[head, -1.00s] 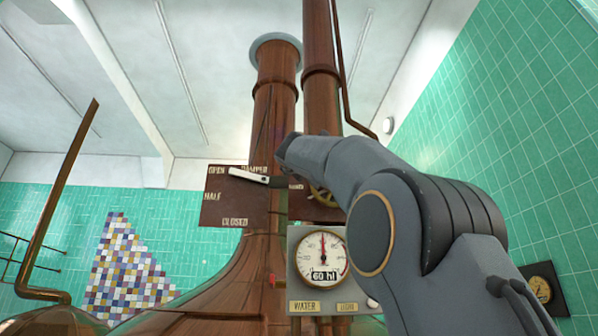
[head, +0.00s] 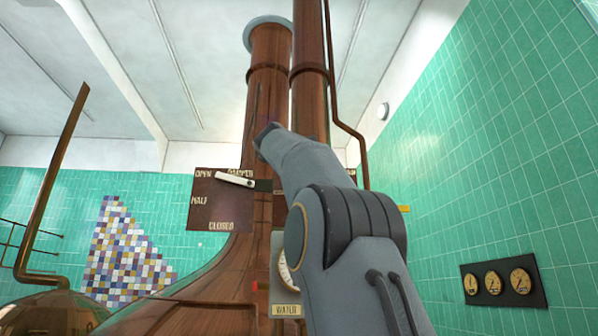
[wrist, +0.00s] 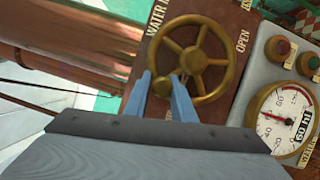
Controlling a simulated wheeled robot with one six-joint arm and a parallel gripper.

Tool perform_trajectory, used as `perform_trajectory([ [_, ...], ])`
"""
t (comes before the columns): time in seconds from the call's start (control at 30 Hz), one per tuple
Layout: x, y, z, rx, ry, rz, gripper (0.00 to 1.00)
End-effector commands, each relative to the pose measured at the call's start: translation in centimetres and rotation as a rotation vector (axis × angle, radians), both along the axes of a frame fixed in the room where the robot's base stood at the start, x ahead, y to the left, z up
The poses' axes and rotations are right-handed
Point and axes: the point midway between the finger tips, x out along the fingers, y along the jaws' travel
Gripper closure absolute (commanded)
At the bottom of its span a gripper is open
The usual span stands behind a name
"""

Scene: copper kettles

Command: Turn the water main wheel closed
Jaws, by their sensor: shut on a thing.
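The water main wheel (wrist: 193,56) is a spoked brass wheel on a red-brown plate (wrist: 152,62) in the wrist view. The plate carries the words "WATER M..." and "OPEN". My gripper (wrist: 161,84) has its two blue fingers at the lower left of the wheel's rim. They are shut on the wheel's small brass knob, which shows between them. In the head view my arm covers the wheel and my gripper.
A gauge box (wrist: 285,105) with a dial and buttons stands right of the wheel. A damper plate (head: 222,215) with a white lever (head: 234,179) is left of my arm. Copper pipes (head: 268,110) rise behind. Three small gauges (head: 503,284) hang on the right wall.

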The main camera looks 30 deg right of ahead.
Motion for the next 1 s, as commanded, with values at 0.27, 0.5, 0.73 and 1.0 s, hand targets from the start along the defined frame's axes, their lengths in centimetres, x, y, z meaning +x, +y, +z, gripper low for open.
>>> perform_trajectory([
  [0.27, 0.5, 0.1, -0.4, 0.008, 0.002, 0.004, 1.0],
  [0.5, 0.4, 0.1, -0.3, 0.006, 0.0, 0.005, 0.61],
  [0.73, 0.2, 0.1, -0.1, 0.005, -0.002, 0.003, 0.61],
  [1.0, -1.3, 2.0, -0.3, 0.003, -0.005, 0.006, 0.61],
])
